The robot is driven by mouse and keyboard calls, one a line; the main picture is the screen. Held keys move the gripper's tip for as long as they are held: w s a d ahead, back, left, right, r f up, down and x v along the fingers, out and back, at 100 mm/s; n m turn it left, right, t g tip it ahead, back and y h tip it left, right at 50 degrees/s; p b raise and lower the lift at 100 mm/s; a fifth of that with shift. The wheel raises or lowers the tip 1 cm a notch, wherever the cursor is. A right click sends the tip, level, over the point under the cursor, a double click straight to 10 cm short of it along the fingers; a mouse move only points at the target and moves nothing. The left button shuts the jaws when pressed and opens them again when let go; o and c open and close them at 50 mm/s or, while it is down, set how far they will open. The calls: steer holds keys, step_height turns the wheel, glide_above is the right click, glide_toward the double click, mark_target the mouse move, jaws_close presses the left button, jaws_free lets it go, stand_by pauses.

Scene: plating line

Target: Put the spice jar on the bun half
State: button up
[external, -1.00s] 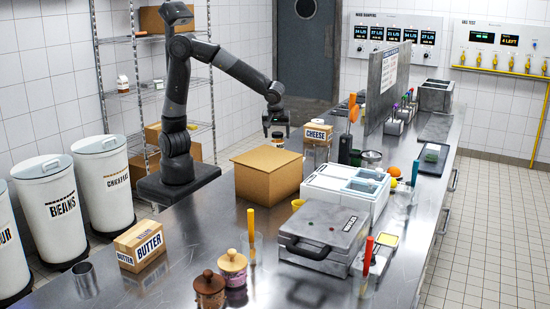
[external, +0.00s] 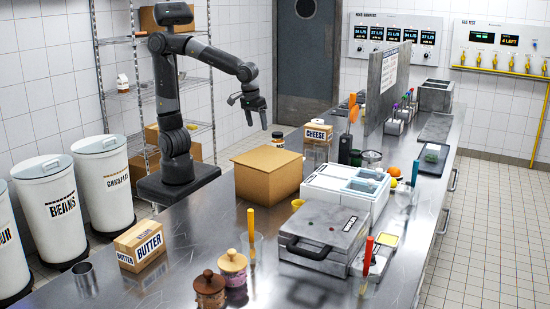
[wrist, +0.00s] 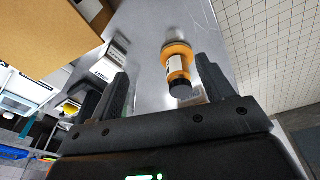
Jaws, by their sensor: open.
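In the external view the jar (external: 278,140) shows small behind the cardboard box. My gripper (external: 256,124) is open and empty, pointing down to the left of the jar and above it. In the wrist view my gripper's two fingers (wrist: 160,80) are spread wide, with the jar seen in the gap between them but apart from both.
The cardboard box (external: 268,172) stands close in front of the jar. A cheese carton (external: 317,140) is to the jar's right. Farther right are a white container (external: 345,190) and a grey press (external: 323,232). The counter between the butter carton (external: 140,244) and box is clear.

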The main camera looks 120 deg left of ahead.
steer(key=s+d+r+m+t+h, duration=0.1)
steer(key=s+d+m+t, duration=0.3)
steer(key=s+d+m, duration=0.6)
steer(key=d+m, duration=0.2)
steer(key=m, duration=0.2)
steer(key=shift+s+d+r+h, duration=0.15)
steer(key=shift+s+r+h, duration=0.05)
steer(key=shift+s+h, duration=0.15)
